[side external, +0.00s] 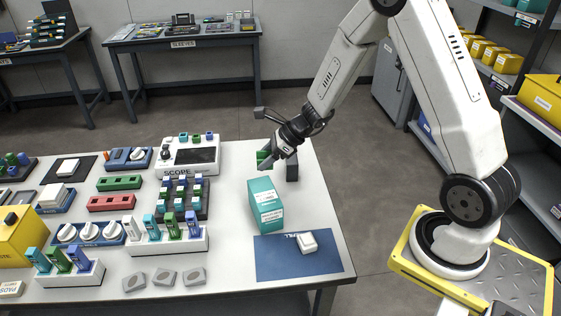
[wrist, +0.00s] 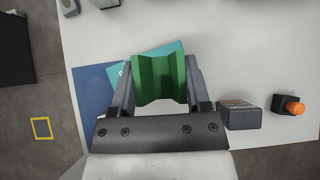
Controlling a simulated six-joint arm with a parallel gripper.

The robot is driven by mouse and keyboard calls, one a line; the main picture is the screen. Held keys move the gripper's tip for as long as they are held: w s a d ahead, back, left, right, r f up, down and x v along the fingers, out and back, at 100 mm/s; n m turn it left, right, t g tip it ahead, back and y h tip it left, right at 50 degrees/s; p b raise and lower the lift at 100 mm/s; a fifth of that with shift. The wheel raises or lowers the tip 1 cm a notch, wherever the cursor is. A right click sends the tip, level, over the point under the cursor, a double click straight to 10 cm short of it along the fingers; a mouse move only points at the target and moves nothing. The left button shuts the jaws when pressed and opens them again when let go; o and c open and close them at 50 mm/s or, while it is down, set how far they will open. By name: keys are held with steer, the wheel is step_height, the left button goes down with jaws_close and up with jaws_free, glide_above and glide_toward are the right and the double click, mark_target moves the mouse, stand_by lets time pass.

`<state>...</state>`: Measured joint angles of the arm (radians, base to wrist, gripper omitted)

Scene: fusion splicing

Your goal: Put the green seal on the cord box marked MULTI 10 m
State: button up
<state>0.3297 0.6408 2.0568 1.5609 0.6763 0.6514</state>
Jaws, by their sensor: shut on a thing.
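My gripper (side external: 268,158) is shut on a green ridged piece, the green seal (wrist: 160,80), which sits between both fingers in the wrist view. In the side view the seal (side external: 262,156) is small and partly hidden by the gripper. A teal box (side external: 264,207) with white labels stands upright on the table, below and in front of my gripper. Its label text is too small to read. In the wrist view the teal box (wrist: 172,47) shows only at its edges, mostly hidden behind the seal. The seal appears apart from the box, above it.
A blue mat (side external: 275,268) with a white piece (side external: 307,243) lies at the table's front right. A dark block (side external: 292,170) stands behind the teal box. An orange-topped button box (wrist: 289,105) shows in the wrist view. The scope (side external: 190,157) and racks fill the left.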

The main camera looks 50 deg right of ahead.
mark_target(254, 193)
steer(key=shift+s+a+f, duration=0.25)
steer(key=shift+a+f, duration=0.15)
steer(key=shift+f, duration=0.75)
steer(key=shift+s+a+f, duration=0.25)
steer(key=shift+a+f, duration=0.15)
steer(key=shift+f, duration=0.75)
steer(key=shift+s+a+f, duration=0.25)
steer(key=shift+a+f, duration=0.15)
steer(key=shift+f, duration=0.75)
steer(key=shift+f, duration=0.2)
steer(key=o, duration=1.2)
steer(key=shift+o, duration=0.2)
steer(key=shift+r, duration=0.2)
steer(key=shift+s+d+r, duration=0.25)
steer(key=shift+r, duration=0.15)
steer(key=v, duration=1.1)
steer(key=shift+n, duration=0.3)
